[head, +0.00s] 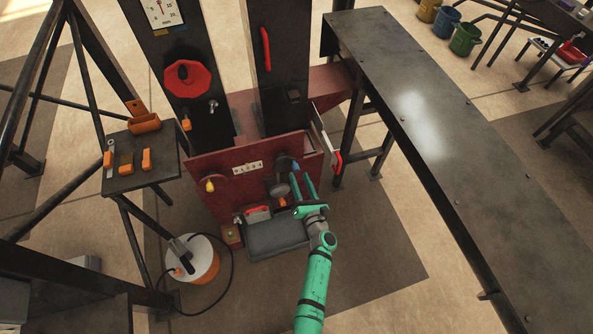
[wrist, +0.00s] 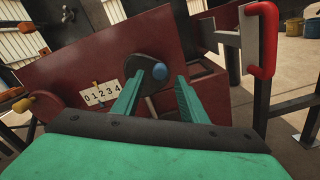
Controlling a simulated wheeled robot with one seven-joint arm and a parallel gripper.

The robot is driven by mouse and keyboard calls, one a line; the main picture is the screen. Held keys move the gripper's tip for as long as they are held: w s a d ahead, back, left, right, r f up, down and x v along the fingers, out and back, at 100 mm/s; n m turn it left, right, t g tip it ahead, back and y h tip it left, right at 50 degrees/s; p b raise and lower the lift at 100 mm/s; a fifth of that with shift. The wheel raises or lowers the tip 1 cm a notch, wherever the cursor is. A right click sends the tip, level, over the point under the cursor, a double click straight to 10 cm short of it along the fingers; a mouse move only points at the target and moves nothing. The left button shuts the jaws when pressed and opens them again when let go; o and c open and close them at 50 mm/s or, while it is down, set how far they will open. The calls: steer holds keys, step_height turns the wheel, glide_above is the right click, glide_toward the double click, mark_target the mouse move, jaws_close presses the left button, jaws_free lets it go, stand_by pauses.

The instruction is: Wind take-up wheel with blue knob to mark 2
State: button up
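The dark round take-up wheel (head: 279,187) is on the front of the red press body; it also shows in the wrist view (wrist: 138,65). Its blue knob (wrist: 160,71) sits on the wheel's right side, seen between my fingertips; the head view shows it too (head: 295,167). My gripper (wrist: 160,78) is open, its teal fingers pointing at the wheel, one on each side of the knob in the picture. I cannot tell whether they touch it. A white scale plate (wrist: 101,94) reads 0 to 4, with a small yellow pointer (wrist: 97,84) near its middle; its exact reading is unclear.
A red handle (wrist: 264,40) stands to the right of the wheel. A grey box (head: 277,238) lies below it. A yellow knob (head: 210,186) is on the press's left. A long dark bench (head: 430,120) stands at right, a small tool table (head: 140,177) at left.

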mark_target(297, 171)
steer(key=shift+x, duration=2.3)
jaws_close()
